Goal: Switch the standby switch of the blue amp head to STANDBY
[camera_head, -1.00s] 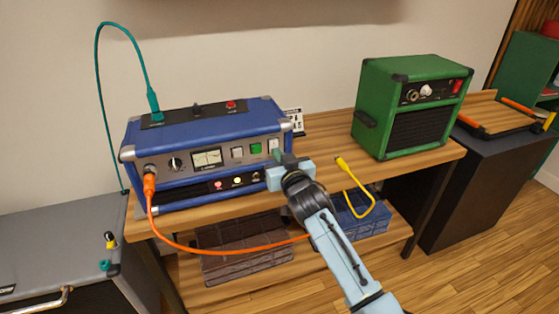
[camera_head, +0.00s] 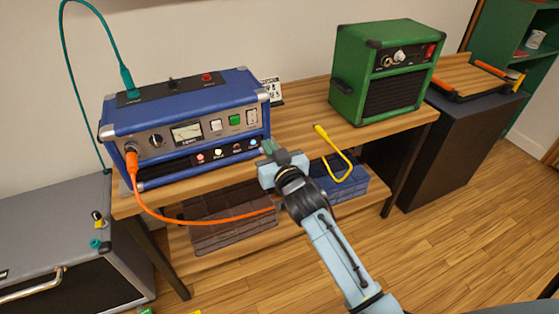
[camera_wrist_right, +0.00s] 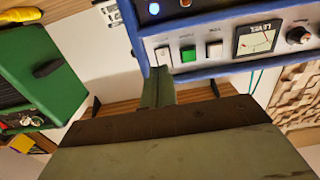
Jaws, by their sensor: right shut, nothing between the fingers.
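The blue amp head (camera_head: 190,110) stands on the left of the wooden table. Its front panel has a round knob, a meter, and a row of three rocker switches: a white one (camera_head: 216,125), a lit green one (camera_head: 234,119) and a white one (camera_head: 252,116) at the right end. Their labels are too small to read in the head view. My right gripper (camera_head: 268,149) is shut and empty, in front of the panel's lower right corner. In the right wrist view, its fingertips (camera_wrist_right: 157,78) appear close to the end white switch (camera_wrist_right: 163,58); contact cannot be told. My left gripper is out of view.
An orange cable (camera_head: 190,217) hangs from the amp's front left jack. A yellow cable (camera_head: 340,150) lies over the table's front edge. A green amp (camera_head: 385,75) stands at the right. Crates sit on the lower shelf.

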